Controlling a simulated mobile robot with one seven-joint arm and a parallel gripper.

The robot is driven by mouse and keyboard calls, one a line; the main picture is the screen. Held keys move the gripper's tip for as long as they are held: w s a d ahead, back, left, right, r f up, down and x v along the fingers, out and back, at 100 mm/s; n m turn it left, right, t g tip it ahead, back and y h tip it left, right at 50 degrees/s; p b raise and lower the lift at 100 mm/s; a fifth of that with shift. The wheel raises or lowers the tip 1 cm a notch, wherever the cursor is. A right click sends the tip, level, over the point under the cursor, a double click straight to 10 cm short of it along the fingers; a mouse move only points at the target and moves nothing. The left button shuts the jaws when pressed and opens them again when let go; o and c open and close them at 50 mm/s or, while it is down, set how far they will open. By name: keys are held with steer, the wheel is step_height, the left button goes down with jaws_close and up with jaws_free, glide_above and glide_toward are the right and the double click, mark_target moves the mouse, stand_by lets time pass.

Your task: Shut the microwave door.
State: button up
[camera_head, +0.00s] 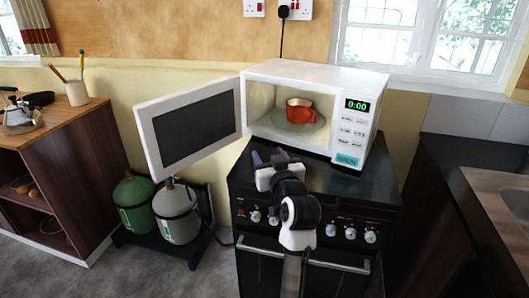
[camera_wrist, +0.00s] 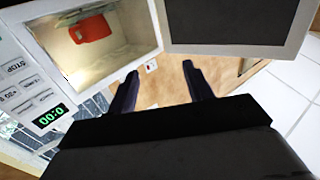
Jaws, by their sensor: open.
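The white microwave (camera_head: 313,74) stands on the black stove, its display reading 0:00. Its door (camera_head: 190,125) is wide open, swung out to the left, with a dark window panel. A red mug (camera_head: 301,111) sits inside on the glass plate. My gripper (camera_head: 267,157) is open and empty, just in front of the microwave opening, near the stove top and right of the door. In the wrist view the two dark fingers of my gripper (camera_wrist: 160,88) are spread apart, with the door (camera_wrist: 235,22) beyond them and the microwave's cavity (camera_wrist: 95,45) at upper left.
The black stove (camera_head: 315,205) has knobs and handles along its front. Two gas cylinders (camera_head: 157,208) stand on a rack below the open door. A wooden cabinet (camera_head: 75,150) is at left; a dark counter with a sink (camera_head: 505,205) is at right.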

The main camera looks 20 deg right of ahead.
steer(key=s+b, duration=0.2)
steer(key=s, duration=0.7)
steer(key=shift+s+a, duration=0.15)
steer(key=shift+a, duration=0.15)
